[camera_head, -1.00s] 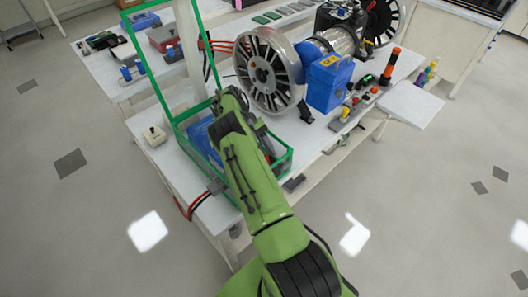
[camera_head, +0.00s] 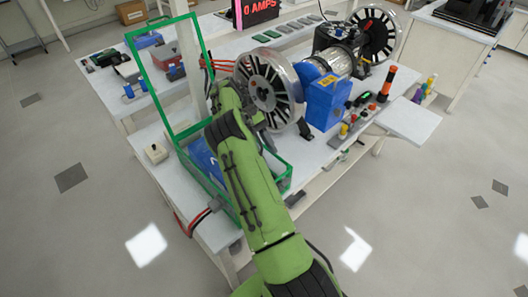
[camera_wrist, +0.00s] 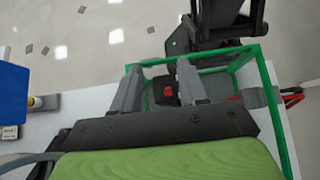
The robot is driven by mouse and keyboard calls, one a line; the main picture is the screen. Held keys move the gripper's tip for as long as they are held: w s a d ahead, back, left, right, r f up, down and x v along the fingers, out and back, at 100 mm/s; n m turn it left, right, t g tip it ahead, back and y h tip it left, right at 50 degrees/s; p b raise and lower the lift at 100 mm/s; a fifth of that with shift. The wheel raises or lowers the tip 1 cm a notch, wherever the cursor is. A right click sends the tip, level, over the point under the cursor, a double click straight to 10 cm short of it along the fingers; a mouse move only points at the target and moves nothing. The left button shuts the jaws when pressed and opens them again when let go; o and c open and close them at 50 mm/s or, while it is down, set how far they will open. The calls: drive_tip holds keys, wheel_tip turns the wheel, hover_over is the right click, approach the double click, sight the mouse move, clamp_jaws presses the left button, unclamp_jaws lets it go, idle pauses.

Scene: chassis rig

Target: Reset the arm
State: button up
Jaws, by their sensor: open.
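My green arm reaches from the bottom of the head view over the workbench. My gripper (camera_wrist: 158,80) shows in the wrist view as two grey fingers, spread apart with nothing held between them. It is over or beside the green-framed bin (camera_wrist: 281,118); the exact height cannot be told. A small red and dark object shows beyond the fingers, inside the green frame. In the head view the green bin (camera_head: 284,181) stands at the near left corner of the bench, partly hidden by my arm. The fingers are not clear there.
Close by the arm stand a spoked wheel rig (camera_head: 268,90) and a blue box (camera_head: 328,102). An orange-black cylinder (camera_head: 387,83) stands to the right. A red display (camera_head: 258,11) is behind. Floor at left and right is clear.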

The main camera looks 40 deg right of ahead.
idle(0.3)
drive_tip(key=s+a+r+m+t, duration=0.1)
drive_tip(key=s+a+r+t, duration=0.1)
drive_tip(key=a+r+t, duration=0.45)
drive_tip(key=s+a+r+t, duration=0.15)
drive_tip(key=a+r, duration=0.25)
drive_tip(key=r, duration=0.5)
drive_tip(key=s+a+r+t, duration=0.1)
drive_tip(key=s+a+t, duration=0.6)
drive_tip(key=s+a, duration=0.5)
drive_tip(key=s, duration=0.3)
drive_tip(key=shift+s+a+r+n+t, duration=0.25)
drive_tip(key=shift+s+r+n+t, duration=0.05)
drive_tip(key=shift+t, duration=0.1)
